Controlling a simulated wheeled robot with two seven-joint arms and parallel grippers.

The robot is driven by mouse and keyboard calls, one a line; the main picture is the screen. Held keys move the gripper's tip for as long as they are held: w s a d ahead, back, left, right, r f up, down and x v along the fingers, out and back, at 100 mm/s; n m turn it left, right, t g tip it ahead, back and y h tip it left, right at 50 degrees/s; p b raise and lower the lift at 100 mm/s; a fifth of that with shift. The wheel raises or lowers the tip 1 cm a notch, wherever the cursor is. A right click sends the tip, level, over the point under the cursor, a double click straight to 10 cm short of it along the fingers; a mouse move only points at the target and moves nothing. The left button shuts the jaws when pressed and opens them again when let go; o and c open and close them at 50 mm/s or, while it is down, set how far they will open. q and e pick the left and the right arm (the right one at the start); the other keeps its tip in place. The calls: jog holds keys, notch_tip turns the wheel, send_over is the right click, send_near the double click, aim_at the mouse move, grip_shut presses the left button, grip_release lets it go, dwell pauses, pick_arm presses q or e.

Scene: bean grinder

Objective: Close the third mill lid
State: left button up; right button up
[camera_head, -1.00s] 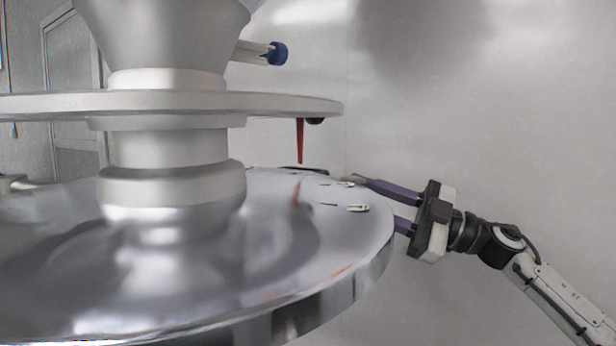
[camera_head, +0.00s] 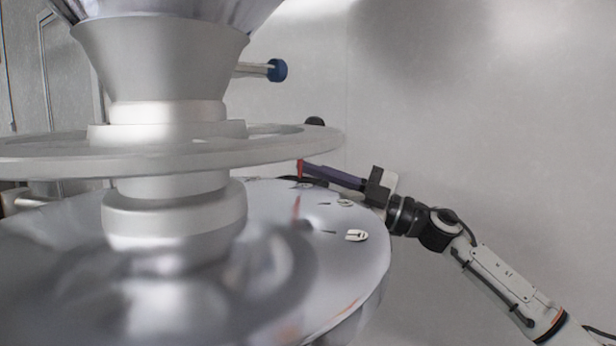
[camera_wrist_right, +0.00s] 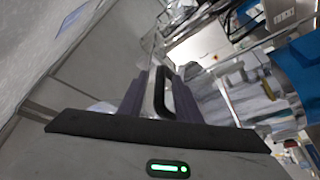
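A large polished metal drum top (camera_head: 345,270) fills the lower left of the head view. Small fittings (camera_head: 356,236) sit near its right rim. I cannot tell which part is the third mill lid. My right gripper (camera_head: 306,168) reaches over the far right rim, its fingertips beside a red pin (camera_head: 300,170) under the flat ring. In the right wrist view, a black looped handle (camera_wrist_right: 159,92) shows between the two purple fingers, which stand apart with gaps beside the handle. The fingertips' contact with it cannot be made out. My left gripper is not in view.
A flat grey ring (camera_head: 60,155) surrounds the central column (camera_head: 165,70) above the drum and hides part of the far side. A plain wall is behind; the space right of the drum is clear except for my arm.

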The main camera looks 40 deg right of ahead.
grip_shut()
dwell(0.3)
